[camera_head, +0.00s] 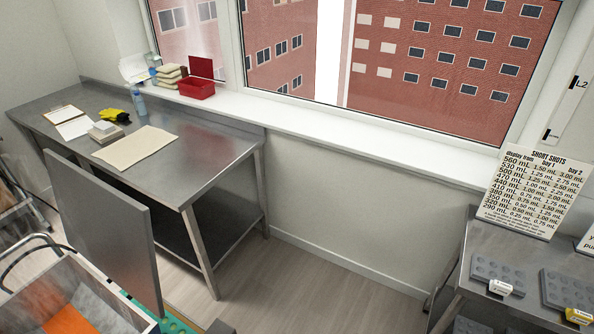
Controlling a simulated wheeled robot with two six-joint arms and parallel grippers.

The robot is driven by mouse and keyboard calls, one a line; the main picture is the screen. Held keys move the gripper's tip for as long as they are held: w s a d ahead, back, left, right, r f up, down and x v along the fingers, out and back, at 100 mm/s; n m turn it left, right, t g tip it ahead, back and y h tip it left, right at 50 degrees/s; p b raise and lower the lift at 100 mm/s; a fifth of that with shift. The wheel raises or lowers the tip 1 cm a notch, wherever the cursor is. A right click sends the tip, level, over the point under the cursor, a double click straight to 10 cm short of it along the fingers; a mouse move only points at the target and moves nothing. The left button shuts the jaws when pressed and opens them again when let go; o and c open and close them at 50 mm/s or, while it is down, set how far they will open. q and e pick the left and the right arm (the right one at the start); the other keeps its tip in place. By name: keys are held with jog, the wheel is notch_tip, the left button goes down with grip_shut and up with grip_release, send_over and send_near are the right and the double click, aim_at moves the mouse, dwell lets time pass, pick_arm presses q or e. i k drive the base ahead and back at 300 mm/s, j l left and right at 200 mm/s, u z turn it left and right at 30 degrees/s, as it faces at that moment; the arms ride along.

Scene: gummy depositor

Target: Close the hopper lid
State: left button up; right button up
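The hopper (122,307) is a metal box at the lower left, cut off by the bottom edge of the head view. Its top is uncovered and orange material shows inside. A large flat grey panel, which looks like the hopper lid (105,230), stands up steeply along the hopper's far side. It is raised clear of the opening. Its lower edge is partly hidden behind the hopper wall. Neither of my grippers shows in the head view.
A steel table (190,150) stands behind the lid, with a tan mat (133,148), yellow gloves (115,115) and a bottle (139,104). A red bin (196,88) is on the sill. A steel bench (515,255) with mould trays and a sign (522,200) is at right. The middle floor is clear.

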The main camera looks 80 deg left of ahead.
aim_at(118, 228)
jog(key=i+j, duration=0.2)
jog(key=j, duration=0.25)
jog(key=i+j, duration=0.25)
jog(key=j, duration=0.15)
jog(key=i+j+u, duration=0.1)
jog(key=j, duration=0.35)
jog(key=i+j, duration=0.35)
jog(key=u, duration=5.25)
